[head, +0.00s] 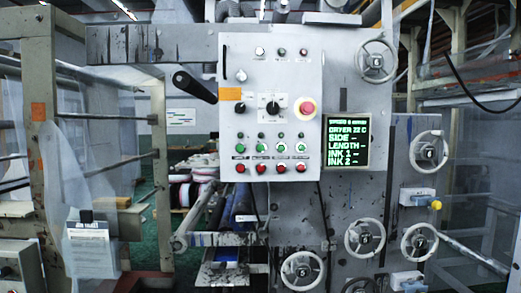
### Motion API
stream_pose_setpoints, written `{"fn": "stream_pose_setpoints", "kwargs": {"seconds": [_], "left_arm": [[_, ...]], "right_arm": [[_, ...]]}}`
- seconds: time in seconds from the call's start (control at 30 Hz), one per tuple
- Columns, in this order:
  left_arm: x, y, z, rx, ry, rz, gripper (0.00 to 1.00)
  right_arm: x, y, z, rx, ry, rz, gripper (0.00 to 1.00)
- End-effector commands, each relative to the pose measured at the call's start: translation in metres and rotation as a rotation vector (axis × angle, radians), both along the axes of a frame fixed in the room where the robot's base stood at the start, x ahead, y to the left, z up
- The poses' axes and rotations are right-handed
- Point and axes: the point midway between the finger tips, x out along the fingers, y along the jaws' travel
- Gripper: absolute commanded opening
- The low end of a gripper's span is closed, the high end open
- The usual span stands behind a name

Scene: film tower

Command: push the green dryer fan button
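A white control panel (272,75) faces me on the machine in the head view. A row of green buttons runs across its lower part: the leftmost green button (240,148), then a second (261,147), a third (281,147) and the rightmost (300,147). The two on the right look paler. Small dark labels lie under the row, too small to read, so I cannot tell which button is the dryer fan. Red buttons (261,168) sit below. Neither of my grippers is in view.
A red emergency knob (307,107) and black dial (272,106) sit above the buttons. A black handle (194,87) juts out at the panel's left. A lit display (346,144) and handwheels (376,61) stand right. The space before the buttons looks clear.

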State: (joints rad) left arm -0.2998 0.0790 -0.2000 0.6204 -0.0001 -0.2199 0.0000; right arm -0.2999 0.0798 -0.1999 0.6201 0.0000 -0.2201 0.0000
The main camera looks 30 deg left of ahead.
Motion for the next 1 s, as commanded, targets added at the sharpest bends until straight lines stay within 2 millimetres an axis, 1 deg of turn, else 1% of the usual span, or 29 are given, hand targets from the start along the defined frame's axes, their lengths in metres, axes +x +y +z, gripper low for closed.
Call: {"fn": "stream_pose_setpoints", "kwargs": {"seconds": [0.03,0.07,0.4,1.0], "left_arm": [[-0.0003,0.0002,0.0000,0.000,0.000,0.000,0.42],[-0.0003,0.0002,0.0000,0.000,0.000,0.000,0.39],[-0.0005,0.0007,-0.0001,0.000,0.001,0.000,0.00],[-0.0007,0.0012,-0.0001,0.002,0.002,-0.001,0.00]], "right_arm": [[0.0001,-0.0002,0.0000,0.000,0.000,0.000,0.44],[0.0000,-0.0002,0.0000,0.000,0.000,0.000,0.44],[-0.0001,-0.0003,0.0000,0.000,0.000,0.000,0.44],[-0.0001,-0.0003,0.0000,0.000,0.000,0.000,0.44]]}}
